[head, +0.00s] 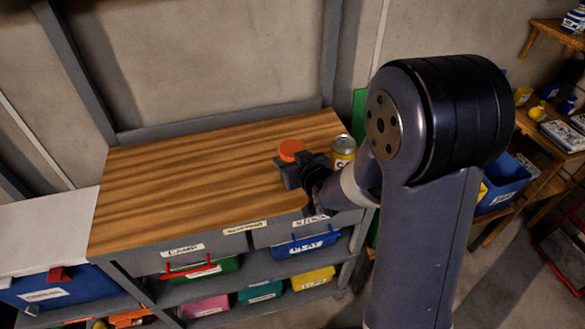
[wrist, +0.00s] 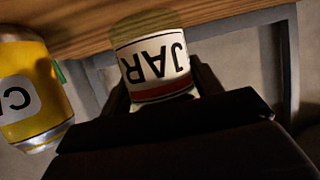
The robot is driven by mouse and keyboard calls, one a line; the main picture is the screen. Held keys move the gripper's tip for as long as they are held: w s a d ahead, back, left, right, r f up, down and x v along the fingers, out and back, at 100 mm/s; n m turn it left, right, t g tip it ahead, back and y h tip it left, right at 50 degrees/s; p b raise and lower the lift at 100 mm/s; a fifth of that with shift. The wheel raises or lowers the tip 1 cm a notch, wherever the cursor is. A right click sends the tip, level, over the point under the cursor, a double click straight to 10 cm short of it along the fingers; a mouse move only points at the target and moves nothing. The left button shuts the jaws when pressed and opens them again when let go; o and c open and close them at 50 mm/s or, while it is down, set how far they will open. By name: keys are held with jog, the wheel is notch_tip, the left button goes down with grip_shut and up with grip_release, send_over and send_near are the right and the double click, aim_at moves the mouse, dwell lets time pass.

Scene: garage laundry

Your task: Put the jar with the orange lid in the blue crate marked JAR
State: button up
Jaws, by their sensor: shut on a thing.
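The jar's orange lid (head: 291,149) shows over the right part of the wooden bench top, with the jar's body mostly hidden behind my gripper (head: 292,170). In the wrist view the jar (wrist: 153,62) has a white label reading JAR, upside down, with a red band. It sits between the two fingers, and my gripper is shut on it. I cannot tell whether the jar touches the bench.
A yellow can (head: 343,151) stands just right of the jar, close to my gripper; it also shows in the wrist view (wrist: 33,88). The bench top (head: 190,185) is clear to the left. Labelled bins, including a blue one marked PLAY (head: 306,246), fill the shelves below.

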jog(key=shift+f, duration=1.55)
jog(key=shift+f, duration=0.2)
jog(key=o, duration=1.1)
jog(key=shift+r, duration=0.15)
jog(key=shift+r, duration=0.15)
jog(key=shift+s+d, duration=0.15)
jog(key=shift+s, duration=0.15)
jog(key=v, duration=1.1)
jog(key=shift+s+r+b, duration=0.1)
jog(key=shift+r+b, duration=0.1)
jog(key=shift+b, duration=0.1)
